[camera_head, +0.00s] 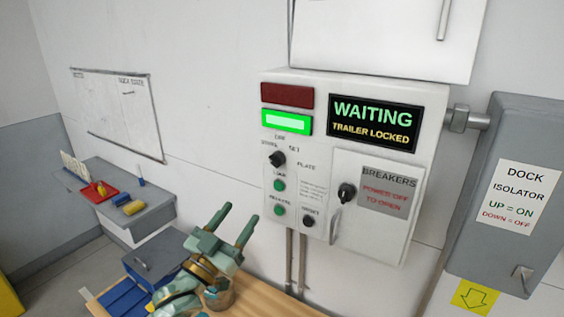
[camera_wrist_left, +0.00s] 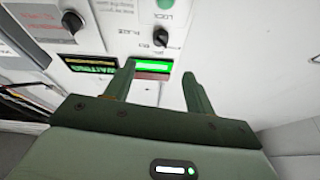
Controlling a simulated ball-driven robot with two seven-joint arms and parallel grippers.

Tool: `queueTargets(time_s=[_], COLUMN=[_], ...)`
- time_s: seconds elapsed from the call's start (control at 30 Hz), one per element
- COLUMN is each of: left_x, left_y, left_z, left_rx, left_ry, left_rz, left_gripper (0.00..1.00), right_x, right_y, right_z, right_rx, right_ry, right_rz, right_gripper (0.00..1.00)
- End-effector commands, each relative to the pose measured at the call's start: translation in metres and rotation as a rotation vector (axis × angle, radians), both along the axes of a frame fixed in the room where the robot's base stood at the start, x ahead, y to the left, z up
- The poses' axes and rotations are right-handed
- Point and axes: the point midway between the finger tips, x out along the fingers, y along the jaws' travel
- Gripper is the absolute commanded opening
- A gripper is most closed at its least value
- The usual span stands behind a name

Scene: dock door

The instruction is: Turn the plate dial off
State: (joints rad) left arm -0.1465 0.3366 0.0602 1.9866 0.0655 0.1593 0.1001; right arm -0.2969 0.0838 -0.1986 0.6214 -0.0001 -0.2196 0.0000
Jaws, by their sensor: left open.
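The plate dial (camera_head: 277,158) is a small black knob on the white control box (camera_head: 330,105), below the lit green lamp and beside small lettering that includes PLATE. Its exact setting is too small to read. It also shows in the left wrist view (camera_wrist_left: 160,37), upside down, beyond the fingertips. My left gripper (camera_head: 240,212) is open and empty, below and left of the box, with its fingers pointing up. In the left wrist view the gripper (camera_wrist_left: 159,69) shows the lit green lamp between its fingertips. It is apart from the dial. My right gripper is not in view.
A breaker knob (camera_head: 346,192) and panel handle stand right of the dial, with round green buttons (camera_head: 279,185) below it. The display (camera_head: 373,111) reads WAITING, TRAILER LOCKED. A grey isolator box (camera_head: 520,130) is at right. A wooden bench (camera_head: 265,298) lies below; a shelf is left.

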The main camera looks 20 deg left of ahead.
Motion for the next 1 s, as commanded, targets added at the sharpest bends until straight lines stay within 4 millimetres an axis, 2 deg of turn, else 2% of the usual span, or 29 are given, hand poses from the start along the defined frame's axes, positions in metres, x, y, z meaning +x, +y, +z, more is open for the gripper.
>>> queueTargets(time_s=[0.17, 0.27, 0.4, 0.6, 0.8, 1.0], left_x=[0.027, 0.050, 0.084, 0.123, 0.143, 0.147], left_y=[-0.003, -0.006, -0.010, -0.015, -0.017, -0.018], left_z=[0.014, 0.024, 0.037, 0.052, 0.058, 0.059], left_rx=[-0.004, -0.003, -0.003, -0.004, -0.003, -0.002], left_ry=[-0.002, -0.002, 0.000, 0.002, 0.003, 0.004], left_rz=[-0.001, 0.000, 0.000, -0.001, -0.001, -0.001], left_gripper=[0.55, 0.55, 0.55, 0.55, 0.55, 0.55], right_x=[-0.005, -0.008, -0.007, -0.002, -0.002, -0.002], right_y=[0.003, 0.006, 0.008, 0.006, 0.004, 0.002], right_z=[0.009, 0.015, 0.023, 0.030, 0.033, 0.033], right_rx=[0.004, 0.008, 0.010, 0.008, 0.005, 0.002], right_ry=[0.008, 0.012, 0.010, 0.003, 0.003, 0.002], right_rz=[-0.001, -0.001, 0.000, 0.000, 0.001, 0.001], right_gripper=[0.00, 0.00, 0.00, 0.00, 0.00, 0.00])
